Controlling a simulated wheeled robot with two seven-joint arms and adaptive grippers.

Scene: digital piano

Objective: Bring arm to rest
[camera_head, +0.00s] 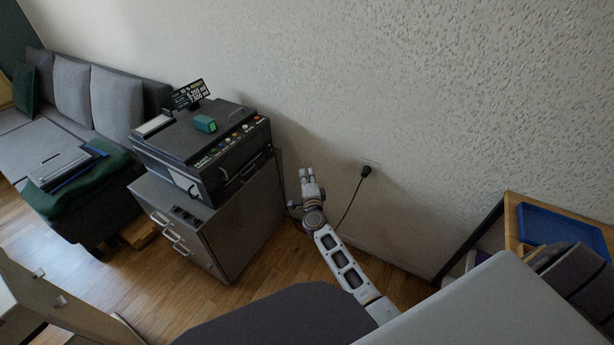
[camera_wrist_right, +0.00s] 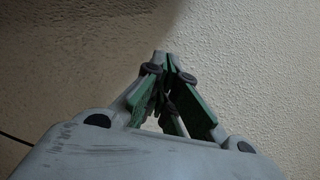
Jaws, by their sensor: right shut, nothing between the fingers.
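My right gripper (camera_head: 307,173) is in the middle of the head view, at the end of my pale arm, which comes in from the lower right. It is raised in front of the textured wall, to the right of the grey cabinet, and touches nothing that I can see. In the right wrist view the fingers of the right gripper (camera_wrist_right: 165,60) meet at the tips with nothing between them. My left gripper is not in either view.
A grey drawer cabinet (camera_head: 240,240) bears a black machine (camera_head: 235,165) with a small display (camera_head: 188,95). A black plug (camera_head: 366,170) with a cable is in the wall. A grey sofa (camera_head: 110,100) stands at left. A shelf with a blue tray (camera_head: 555,232) is at right.

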